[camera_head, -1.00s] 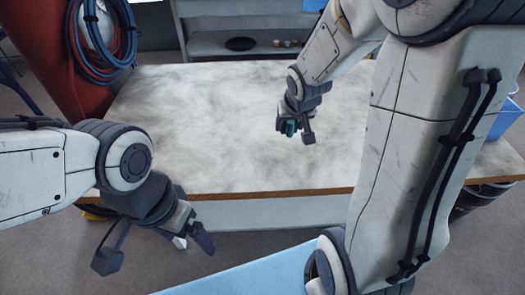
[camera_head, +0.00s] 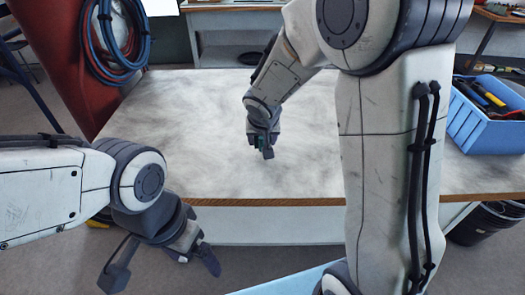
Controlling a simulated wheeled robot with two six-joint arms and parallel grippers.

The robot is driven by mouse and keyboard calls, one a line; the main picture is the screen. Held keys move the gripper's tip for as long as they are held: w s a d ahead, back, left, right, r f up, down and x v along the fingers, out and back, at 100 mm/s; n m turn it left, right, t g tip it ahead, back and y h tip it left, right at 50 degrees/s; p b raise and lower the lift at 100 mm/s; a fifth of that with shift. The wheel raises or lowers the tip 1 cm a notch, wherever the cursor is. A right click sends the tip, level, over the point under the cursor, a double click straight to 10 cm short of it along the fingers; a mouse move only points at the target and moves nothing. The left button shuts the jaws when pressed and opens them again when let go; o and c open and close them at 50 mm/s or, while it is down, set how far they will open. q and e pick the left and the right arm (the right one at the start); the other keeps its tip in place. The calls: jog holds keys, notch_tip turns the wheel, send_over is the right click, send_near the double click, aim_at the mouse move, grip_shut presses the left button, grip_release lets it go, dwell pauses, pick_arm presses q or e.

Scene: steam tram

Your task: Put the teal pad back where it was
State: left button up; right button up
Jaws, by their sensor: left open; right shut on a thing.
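The teal pad (camera_head: 258,140) shows only as a small teal patch between the fingers of my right gripper (camera_head: 262,147). That gripper is shut on it and points down over the middle of the pale worktable (camera_head: 180,140). I cannot tell whether the pad touches the tabletop. Most of the pad is hidden by the fingers. My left gripper (camera_head: 162,266) is open and empty, low in front of the table's front edge, over the floor.
A blue crate (camera_head: 495,135) with tools stands at the table's right end. Red and blue hoses (camera_head: 112,45) hang on a red column at the left. A dark bin (camera_head: 485,222) stands below right. The table's left half is clear.

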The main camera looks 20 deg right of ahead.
aim_at(263, 145)
jog(key=shift+f+b, duration=0.5)
jog(key=shift+f, duration=1.1)
jog(key=shift+f, duration=0.15)
jog(key=o, duration=1.3)
jog(key=shift+o, duration=0.2)
